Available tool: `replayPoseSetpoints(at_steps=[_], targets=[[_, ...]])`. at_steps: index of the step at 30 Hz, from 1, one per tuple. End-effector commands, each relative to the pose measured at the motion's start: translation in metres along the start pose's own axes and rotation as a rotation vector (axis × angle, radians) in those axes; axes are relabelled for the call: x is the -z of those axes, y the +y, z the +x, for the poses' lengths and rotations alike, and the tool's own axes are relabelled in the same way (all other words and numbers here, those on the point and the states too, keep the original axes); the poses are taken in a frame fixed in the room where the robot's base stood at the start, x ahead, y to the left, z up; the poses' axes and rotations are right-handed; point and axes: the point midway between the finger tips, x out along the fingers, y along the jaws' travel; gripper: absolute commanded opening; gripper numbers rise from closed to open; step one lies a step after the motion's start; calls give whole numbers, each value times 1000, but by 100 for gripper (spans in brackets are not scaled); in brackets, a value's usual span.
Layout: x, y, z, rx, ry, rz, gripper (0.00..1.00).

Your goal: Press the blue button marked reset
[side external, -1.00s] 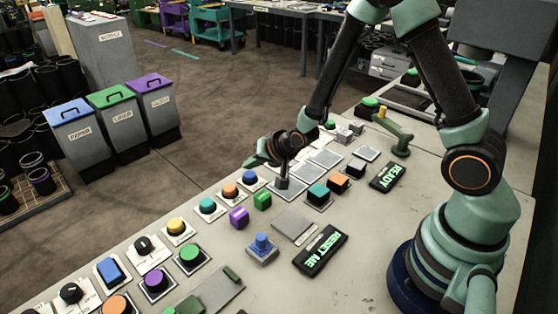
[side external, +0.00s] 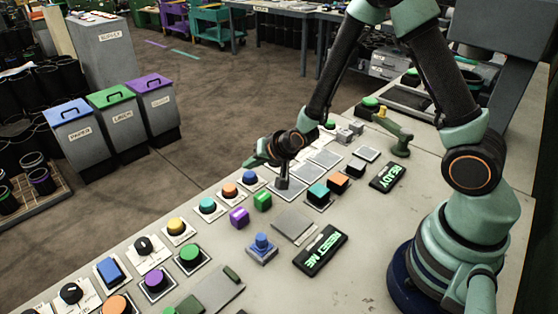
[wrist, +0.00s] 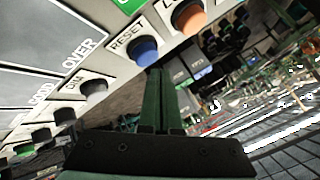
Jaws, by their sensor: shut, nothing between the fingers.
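The blue round button (wrist: 145,50) has the label RESET on its plate in the wrist view. In the side view it appears to be the blue button (side external: 249,178) at the end of a row, beside an orange one.
An orange button (side external: 229,189) and a teal button (side external: 207,206) continue the row. Another blue knob (side external: 262,245) sits nearer the front. A RESET ME display (side external: 320,250) and a READY display (side external: 389,176) lie on the bench.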

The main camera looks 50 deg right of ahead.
Motion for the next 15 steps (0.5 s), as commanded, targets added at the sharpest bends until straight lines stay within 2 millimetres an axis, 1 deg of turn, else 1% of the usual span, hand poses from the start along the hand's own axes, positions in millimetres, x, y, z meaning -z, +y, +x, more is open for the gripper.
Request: replayPoseSetpoints(at_steps=[7,15], targets=[[-5,3,5,0,-2,0,0],[-5,3,6,1,-1,0,0]])
